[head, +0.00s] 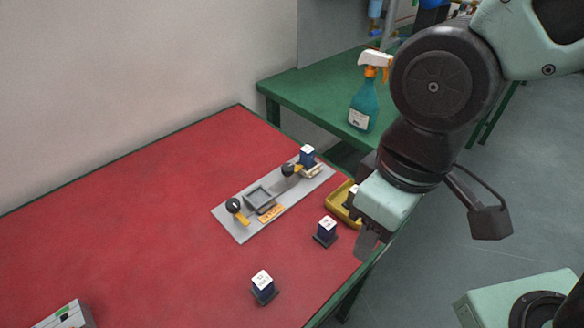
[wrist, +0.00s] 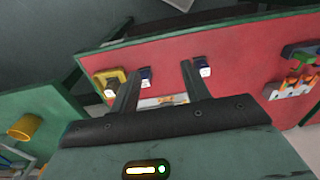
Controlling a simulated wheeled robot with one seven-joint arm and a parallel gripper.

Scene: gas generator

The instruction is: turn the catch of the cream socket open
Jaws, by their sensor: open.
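A grey plate (head: 238,222) lies on the red table and carries two sockets. The far one has a cream label (head: 314,171), a black-knobbed catch (head: 289,170) with a yellow part, and a dark blue block with a white top (head: 307,155) on it. The near socket (head: 259,198) looks empty, with an orange label (head: 271,213) and its own black-knobbed catch (head: 234,206). My gripper (head: 368,243) is open and empty, right of the plate near the table edge, apart from both catches. In the wrist view its fingers (wrist: 158,80) are spread, with part of the plate (wrist: 150,103) between them.
Two blue white-topped blocks, one nearer the plate (head: 325,231) and one nearer the front (head: 263,287), stand on the table (head: 130,230). A yellow tray (head: 338,198) holds another, partly behind my gripper. A spray bottle (head: 363,105) stands on a green table behind. A grey box (head: 68,316) is front left.

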